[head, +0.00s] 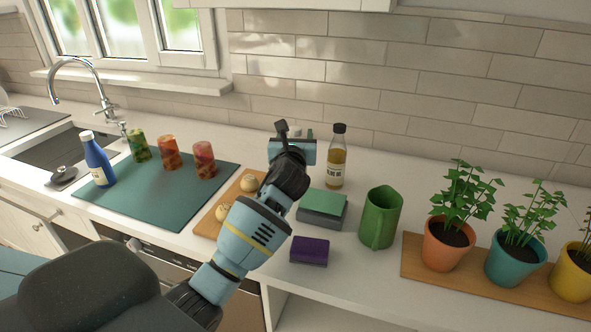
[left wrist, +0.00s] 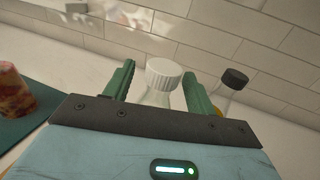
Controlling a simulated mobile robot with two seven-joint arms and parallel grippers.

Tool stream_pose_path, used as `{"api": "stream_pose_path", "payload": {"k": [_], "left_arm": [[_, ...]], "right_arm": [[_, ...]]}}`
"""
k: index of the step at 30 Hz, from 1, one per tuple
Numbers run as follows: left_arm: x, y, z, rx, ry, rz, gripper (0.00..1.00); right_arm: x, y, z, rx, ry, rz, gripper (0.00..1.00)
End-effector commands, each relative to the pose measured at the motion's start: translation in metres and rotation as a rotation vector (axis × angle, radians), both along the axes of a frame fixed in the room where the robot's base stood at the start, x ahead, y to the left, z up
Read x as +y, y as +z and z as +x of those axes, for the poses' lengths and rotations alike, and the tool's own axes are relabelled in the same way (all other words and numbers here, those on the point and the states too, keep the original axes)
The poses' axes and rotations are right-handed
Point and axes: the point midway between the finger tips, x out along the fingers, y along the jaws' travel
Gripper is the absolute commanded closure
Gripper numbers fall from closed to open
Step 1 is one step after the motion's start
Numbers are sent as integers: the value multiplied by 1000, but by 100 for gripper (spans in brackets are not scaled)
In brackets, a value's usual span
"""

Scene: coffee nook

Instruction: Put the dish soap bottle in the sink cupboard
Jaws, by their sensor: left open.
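My left gripper (head: 295,134) is open over the back of the counter, left of an amber bottle with a black cap (head: 337,158). In the left wrist view, a clear bottle with a white ribbed cap (left wrist: 162,76) stands between the open green fingers (left wrist: 158,85). In the head view my gripper hides nearly all of it. A blue bottle with a white cap (head: 97,162) stands by the sink (head: 45,152). I cannot read which bottle is the dish soap. My right gripper is out of view.
A wooden board (head: 207,222) holds buns. A green-topped sponge stack (head: 322,207), a purple sponge (head: 309,251), a green mug (head: 380,217) and potted plants (head: 447,243) stand rightward. The faucet (head: 85,66) rises at left.

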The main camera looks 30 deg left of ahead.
Motion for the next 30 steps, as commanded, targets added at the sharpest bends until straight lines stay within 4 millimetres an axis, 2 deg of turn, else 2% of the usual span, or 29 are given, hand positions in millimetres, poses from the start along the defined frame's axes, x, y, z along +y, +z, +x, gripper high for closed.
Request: {"api": "stream_pose_path", "payload": {"k": [5,13,26,30], "left_arm": [[8,-2,14,2,0,-1,44],[9,0,16,0,-1,1,44],[9,0,16,0,-1,1,99],[9,-1,16,0,-1,1,100]], "right_arm": [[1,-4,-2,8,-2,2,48],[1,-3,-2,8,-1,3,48],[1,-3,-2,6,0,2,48],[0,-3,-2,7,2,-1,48]]}}
